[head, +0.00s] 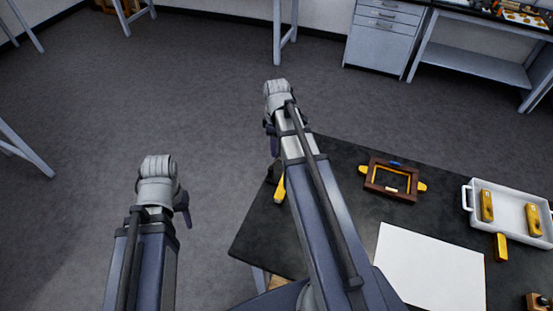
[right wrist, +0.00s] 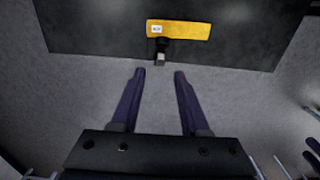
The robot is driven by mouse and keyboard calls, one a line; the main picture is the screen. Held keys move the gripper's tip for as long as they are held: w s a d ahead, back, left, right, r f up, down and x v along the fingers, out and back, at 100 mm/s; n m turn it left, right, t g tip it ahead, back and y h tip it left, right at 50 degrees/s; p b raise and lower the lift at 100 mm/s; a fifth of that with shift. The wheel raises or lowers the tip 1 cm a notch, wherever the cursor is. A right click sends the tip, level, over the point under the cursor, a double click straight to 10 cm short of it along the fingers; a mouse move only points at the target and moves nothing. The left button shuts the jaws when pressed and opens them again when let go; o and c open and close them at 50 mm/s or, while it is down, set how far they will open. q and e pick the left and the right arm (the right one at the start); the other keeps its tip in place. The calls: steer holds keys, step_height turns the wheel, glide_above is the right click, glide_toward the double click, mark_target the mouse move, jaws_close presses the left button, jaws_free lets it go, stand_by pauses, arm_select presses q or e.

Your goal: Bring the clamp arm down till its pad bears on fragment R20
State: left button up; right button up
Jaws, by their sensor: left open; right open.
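A yellow-gold bar (right wrist: 185,30) with a small white label lies near the dark table's edge in the right wrist view; the label is too small to read surely. Its yellow also shows beside my right arm in the head view (head: 280,191). A small black part with a pale end (right wrist: 160,57), perhaps the clamp, sits at the bar's near side and juts over the table edge; whether its pad touches the bar cannot be told. My right gripper (right wrist: 159,73) is open and empty, its fingertips just short of that part. My left gripper (head: 183,207) is open, over the floor, left of the table.
The dark table (head: 335,235) bears a brown frame (head: 372,190) with yellow tabs, a white sheet (head: 430,268), a white tray (head: 508,228) with yellow bars, another yellow bar (head: 501,247) and a brown block (head: 538,302). Open floor lies to the left.

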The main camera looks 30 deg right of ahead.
steer(key=shift+f+b, duration=3.9)
steer(key=shift+f, duration=0.05)
steer(key=shift+c, duration=0.2)
jaws_close()
